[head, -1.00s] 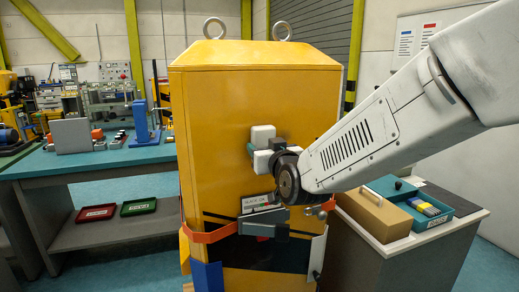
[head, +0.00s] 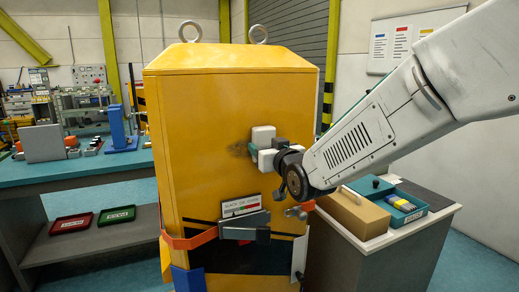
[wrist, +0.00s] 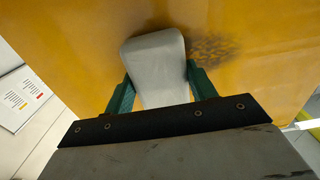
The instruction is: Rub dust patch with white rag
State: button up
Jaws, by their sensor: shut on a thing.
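The white rag (wrist: 157,62) is a pale block-like pad held between the green fingers of my gripper (wrist: 160,82). It also shows in the head view (head: 263,134), up against the front of the yellow cabinet (head: 215,110). The dust patch (wrist: 212,48) is a dark speckled smudge on the yellow panel, just right of the rag in the wrist view. In the head view the dust patch (head: 238,150) lies just left of the rag and gripper. Whether the rag touches the panel is hard to tell.
Below the rag, a small sign (head: 240,206) and a grey latch block (head: 245,226) stick out from the cabinet. An orange band (head: 190,241) wraps it. A side cabinet with a tan box (head: 356,212) and a teal tray (head: 405,207) stands at right.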

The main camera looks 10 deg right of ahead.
aim_at(224, 148)
jog(key=shift+w+d, duration=0.3)
jog(key=shift+d, duration=0.55)
jog(key=shift+w+d, duration=0.25)
jog(key=shift+d, duration=0.6)
jog(key=shift+s+a, duration=0.6)
jog(key=shift+a, duration=1.65)
jog(key=shift+s+a, duration=0.65)
jog(key=shift+a, duration=1.55)
jog(key=shift+s+a, duration=0.6)
jog(key=shift+a, duration=1.65)
jog(key=shift+s, duration=0.15)
jog(key=shift+s, duration=0.25)
jog(key=shift+v, duration=2.6)
jog(key=shift+d, duration=0.1)
